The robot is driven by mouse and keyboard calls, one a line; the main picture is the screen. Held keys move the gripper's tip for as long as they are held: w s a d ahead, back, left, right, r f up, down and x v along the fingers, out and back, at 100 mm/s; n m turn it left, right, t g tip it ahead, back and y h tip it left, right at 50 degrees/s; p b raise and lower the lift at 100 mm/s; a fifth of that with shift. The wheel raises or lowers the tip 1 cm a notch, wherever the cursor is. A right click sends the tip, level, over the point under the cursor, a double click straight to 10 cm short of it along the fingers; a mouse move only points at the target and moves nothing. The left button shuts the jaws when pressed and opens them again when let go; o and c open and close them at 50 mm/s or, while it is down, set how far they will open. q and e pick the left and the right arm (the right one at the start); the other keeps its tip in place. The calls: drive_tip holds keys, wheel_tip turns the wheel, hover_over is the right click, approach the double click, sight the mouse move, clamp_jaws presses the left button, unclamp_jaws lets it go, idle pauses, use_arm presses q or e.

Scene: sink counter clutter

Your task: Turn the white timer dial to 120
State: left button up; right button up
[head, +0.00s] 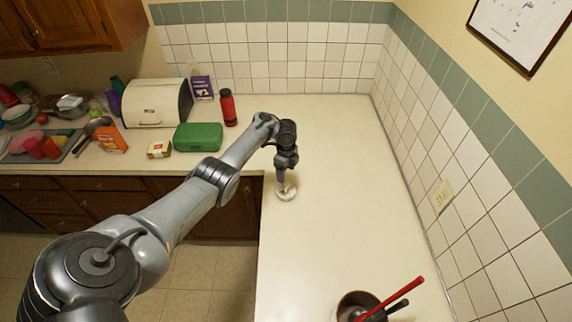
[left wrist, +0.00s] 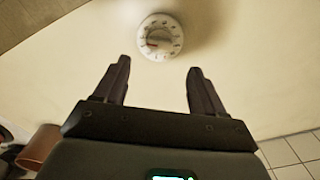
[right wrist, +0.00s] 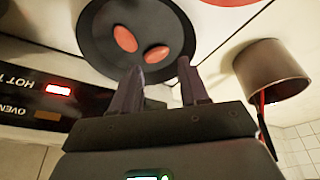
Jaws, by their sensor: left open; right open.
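The white timer dial (head: 287,195) lies on the cream counter near its left edge, below my left gripper (head: 282,182) in the head view. In the left wrist view the round dial (left wrist: 159,37) shows dark marks around its rim and a knob in the middle; its numbers are too small to read. My left gripper (left wrist: 158,63) is open and empty, with the dial beyond the gap between its fingertips, apart from both. My right gripper (right wrist: 160,64) is open and empty, in front of a dark pan (right wrist: 95,45); it does not show in the head view.
The pan holds two reddish pieces. A pot with utensils (right wrist: 272,75) stands beside it, also at the head view's bottom edge (head: 350,302). A green box (head: 198,137), red bottle (head: 228,108) and bread box (head: 150,103) stand at back left. The counter right of the dial is clear.

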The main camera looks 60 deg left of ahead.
use_arm(q)
drive_tip(key=shift+r, duration=1.25)
